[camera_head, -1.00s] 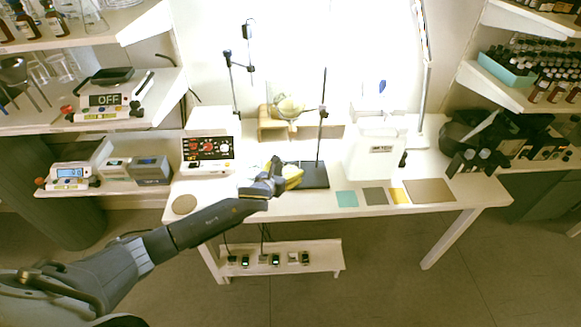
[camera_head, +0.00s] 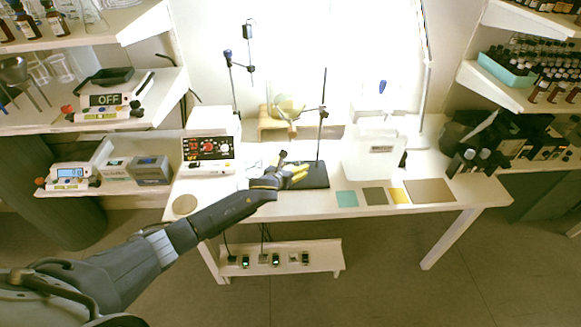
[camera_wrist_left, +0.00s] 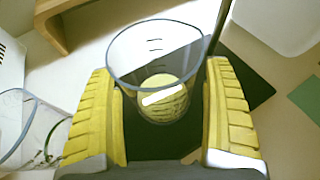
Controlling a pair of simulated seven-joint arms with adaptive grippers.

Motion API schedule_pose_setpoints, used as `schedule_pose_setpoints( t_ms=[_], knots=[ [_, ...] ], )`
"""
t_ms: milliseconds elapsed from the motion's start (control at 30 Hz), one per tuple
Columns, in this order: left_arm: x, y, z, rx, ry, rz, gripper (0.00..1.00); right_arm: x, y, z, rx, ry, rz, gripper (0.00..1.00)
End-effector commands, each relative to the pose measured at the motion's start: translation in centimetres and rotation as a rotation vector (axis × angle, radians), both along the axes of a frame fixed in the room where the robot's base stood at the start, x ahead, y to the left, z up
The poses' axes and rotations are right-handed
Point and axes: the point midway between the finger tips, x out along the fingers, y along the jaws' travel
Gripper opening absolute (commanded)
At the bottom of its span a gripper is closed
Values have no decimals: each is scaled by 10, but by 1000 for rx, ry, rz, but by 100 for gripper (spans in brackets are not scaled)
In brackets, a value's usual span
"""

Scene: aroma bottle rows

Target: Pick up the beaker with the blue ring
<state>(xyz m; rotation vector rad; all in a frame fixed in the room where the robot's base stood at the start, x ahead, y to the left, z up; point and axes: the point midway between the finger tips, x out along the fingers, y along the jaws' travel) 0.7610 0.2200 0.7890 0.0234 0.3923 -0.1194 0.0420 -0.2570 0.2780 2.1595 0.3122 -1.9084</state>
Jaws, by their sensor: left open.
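In the left wrist view a clear beaker (camera_wrist_left: 150,60) with a dark blue-grey rim and small graduation marks stands between the yellow fingers of my left gripper (camera_wrist_left: 160,80). A pale yellow round patch shows at its bottom. The fingers are open, one on each side of it; I cannot tell whether they touch it. A second clear vessel (camera_wrist_left: 28,130) with a blue-grey rim is partly cut off at the left edge. In the head view my left gripper (camera_head: 291,171) is over the table by the dark stand base. The beaker is hard to make out there. My right gripper is not in view.
A dark stand base (camera_head: 314,177) with a tall rod is at the gripper. A white container (camera_head: 370,160) stands to its right, a control box (camera_head: 208,150) to its left. A wooden stand (camera_head: 275,128) is behind. Coloured squares (camera_head: 347,198) lie along the front edge.

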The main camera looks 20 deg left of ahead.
Motion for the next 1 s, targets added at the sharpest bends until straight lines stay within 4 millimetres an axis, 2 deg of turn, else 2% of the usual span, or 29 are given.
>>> schedule_pose_setpoints(
  t_ms=[67, 600, 1000],
  knots=[
    [0, 0, 0, 0, 0, 0, 84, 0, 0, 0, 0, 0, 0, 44],
    [0, 0, 1, 0, -1, 0, 23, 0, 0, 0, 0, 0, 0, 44],
    [1, 1, 8, 1, -3, -1, 23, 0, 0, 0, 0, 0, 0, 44]
  ],
)
